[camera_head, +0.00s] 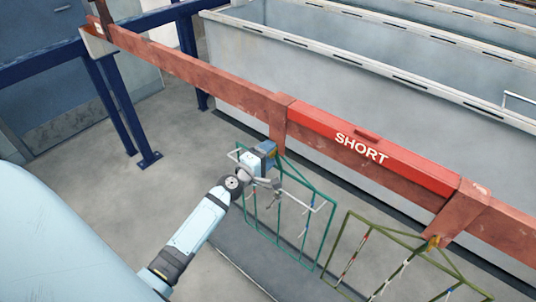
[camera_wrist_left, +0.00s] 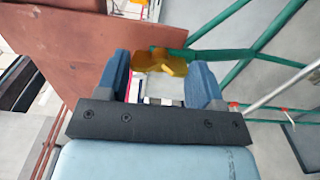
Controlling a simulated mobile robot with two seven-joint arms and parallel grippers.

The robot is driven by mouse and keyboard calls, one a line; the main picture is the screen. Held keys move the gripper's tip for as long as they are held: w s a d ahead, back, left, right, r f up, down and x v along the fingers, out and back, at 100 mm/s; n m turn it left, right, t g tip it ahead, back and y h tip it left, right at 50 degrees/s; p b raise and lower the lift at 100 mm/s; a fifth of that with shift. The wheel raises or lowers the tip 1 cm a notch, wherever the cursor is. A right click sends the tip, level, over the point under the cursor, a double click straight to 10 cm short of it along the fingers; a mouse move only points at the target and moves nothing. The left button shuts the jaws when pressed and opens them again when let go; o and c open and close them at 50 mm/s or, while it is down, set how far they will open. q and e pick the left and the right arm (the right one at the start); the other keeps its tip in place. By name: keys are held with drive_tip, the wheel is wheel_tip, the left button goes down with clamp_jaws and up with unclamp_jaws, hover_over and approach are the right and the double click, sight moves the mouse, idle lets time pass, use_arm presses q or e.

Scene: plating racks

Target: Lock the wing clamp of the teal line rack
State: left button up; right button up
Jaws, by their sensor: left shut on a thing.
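The teal line rack (camera_head: 328,232) hangs below the copper-red bar (camera_head: 205,72), left of an olive rack. Its bars also show in the left wrist view (camera_wrist_left: 222,17). The yellow wing clamp (camera_wrist_left: 160,63) shows in the left wrist view, against the copper-red bar and between my blue fingertips. In the head view my gripper hides this clamp. My left gripper (camera_head: 266,152) is at the top of the teal rack, beside the bar. It is shut on the wing clamp, the fingers standing apart by its width. My right gripper is not in view.
An olive rack (camera_head: 338,240) hangs close on the right, with its own yellow clamp (camera_head: 434,241). A red SHORT cover (camera_head: 400,168) sits on the bar. Grey tanks (camera_head: 330,68) stand behind. Blue posts (camera_head: 125,110) stand at left. Floor is clear at left.

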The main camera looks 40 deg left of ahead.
use_arm(q)
drive_tip(key=o, duration=0.9)
drive_tip(key=s+b, duration=0.1)
drive_tip(key=s, duration=0.3)
drive_tip(key=s+b, duration=0.1)
drive_tip(key=s, duration=0.4)
drive_tip(key=s+a+b, duration=0.1)
drive_tip(key=s, duration=0.3)
drive_tip(key=shift+s+r, duration=0.1)
drive_tip(key=shift+s, duration=0.3)
drive_tip(key=s+d+f+m+g+p, duration=0.2)
drive_tip(key=s+d+f+m, duration=0.1)
drive_tip(key=d+m, duration=0.3)
drive_tip(key=s+d+f+m+g+h+p, duration=0.1)
drive_tip(key=s+d+f+m+g+p, duration=0.1)
drive_tip(key=s+d+m, duration=0.3)
drive_tip(key=s+d+f+m+g+h+p, duration=0.1)
drive_tip(key=s+d+f+m+g+p, duration=0.1)
drive_tip(key=d+m, duration=0.5)
drive_tip(key=shift+s+f+m+g+p, duration=0.3)
drive_tip(key=shift+s+f+m+g, duration=0.2)
drive_tip(key=shift+s+f+m, duration=0.65)
